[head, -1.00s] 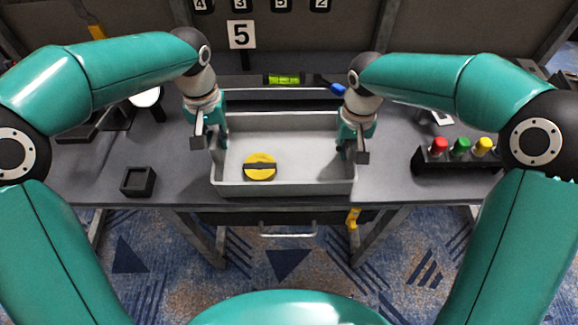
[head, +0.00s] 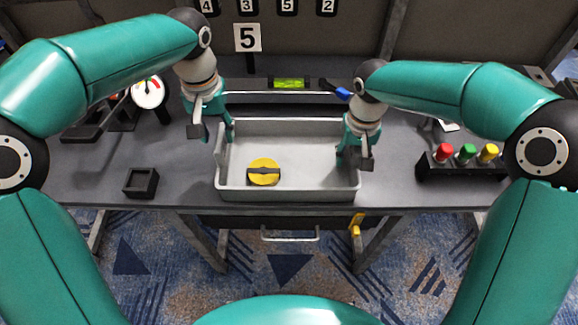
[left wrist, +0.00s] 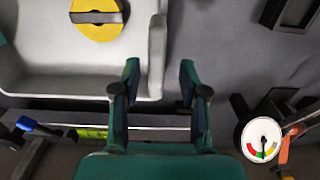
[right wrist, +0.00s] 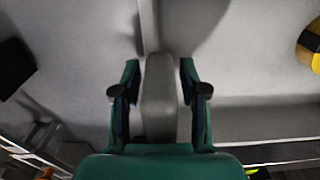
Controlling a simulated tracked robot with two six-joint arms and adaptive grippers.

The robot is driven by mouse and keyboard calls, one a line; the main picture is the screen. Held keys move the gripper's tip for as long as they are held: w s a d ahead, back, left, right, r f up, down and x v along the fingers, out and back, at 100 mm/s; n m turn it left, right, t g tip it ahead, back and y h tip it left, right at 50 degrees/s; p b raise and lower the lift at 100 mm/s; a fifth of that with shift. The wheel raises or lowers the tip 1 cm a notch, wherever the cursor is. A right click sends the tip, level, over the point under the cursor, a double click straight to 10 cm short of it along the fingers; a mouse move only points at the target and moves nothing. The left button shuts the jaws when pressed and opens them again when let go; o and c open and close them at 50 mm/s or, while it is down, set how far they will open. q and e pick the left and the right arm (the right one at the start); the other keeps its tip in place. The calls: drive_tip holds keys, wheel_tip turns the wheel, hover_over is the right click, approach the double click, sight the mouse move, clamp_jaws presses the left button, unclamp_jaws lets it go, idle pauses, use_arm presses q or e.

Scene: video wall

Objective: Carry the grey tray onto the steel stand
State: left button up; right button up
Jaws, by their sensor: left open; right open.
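The grey tray (head: 290,194) lies on the desk with a yellow disc (head: 263,166) with a dark bar inside it. My left gripper (head: 213,132) is open at the back of the tray's left end. In the left wrist view the end wall (left wrist: 156,50) runs between its fingers, which do not close on it. My right gripper (head: 355,160) is open around the tray's right wall; the right wrist view shows the wall's thick part (right wrist: 158,100) between the fingers. I cannot clearly identify the steel stand; a long low bar with a bright edge (head: 275,93) runs behind the tray.
A small black open box (head: 141,182) stands left of the tray, and a round gauge (head: 148,92) behind it. A black block with red, green and yellow buttons (head: 465,168) is at the right. A green level (head: 289,83) and a blue-handled tool (head: 342,93) lie behind.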

use_arm(q)
wheel_tip(320, 180, up, 7)
drive_tip(key=shift+r, duration=0.4)
use_arm(e)
drive_tip(key=shift+r, duration=0.15)
wheel_tip(320, 180, up, 12)
drive_tip(key=shift+f, duration=0.2)
idle(0.3)
